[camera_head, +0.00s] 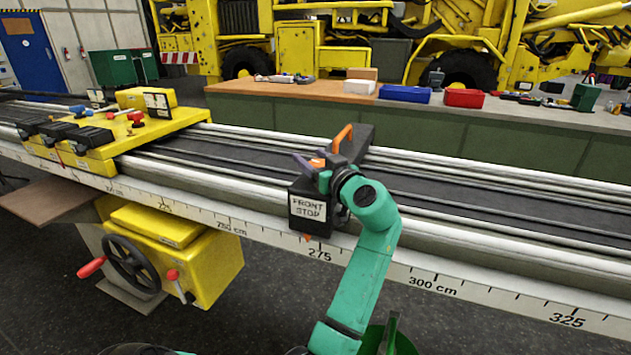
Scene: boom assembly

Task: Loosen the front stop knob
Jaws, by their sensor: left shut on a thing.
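The front stop is a black block with a white "FRONT STOP" label (307,207), sitting across the rails of the long machine bed near the 275 cm mark. An orange handle (342,138) rises at its far side. A small orange knob (317,163) shows on top of the block, partly hidden by my left gripper. My left gripper (314,165), at the end of the green arm, is shut on this knob from above. The wrist covers part of the block's right side. My right gripper is not in view.
A yellow carriage (95,150) with black clamps sits on the rails at the left. A black handwheel (132,262) with red grips hangs below. Behind, a workbench (300,92) holds a blue bin (405,94) and a red bin (464,98). The rails right of the stop are clear.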

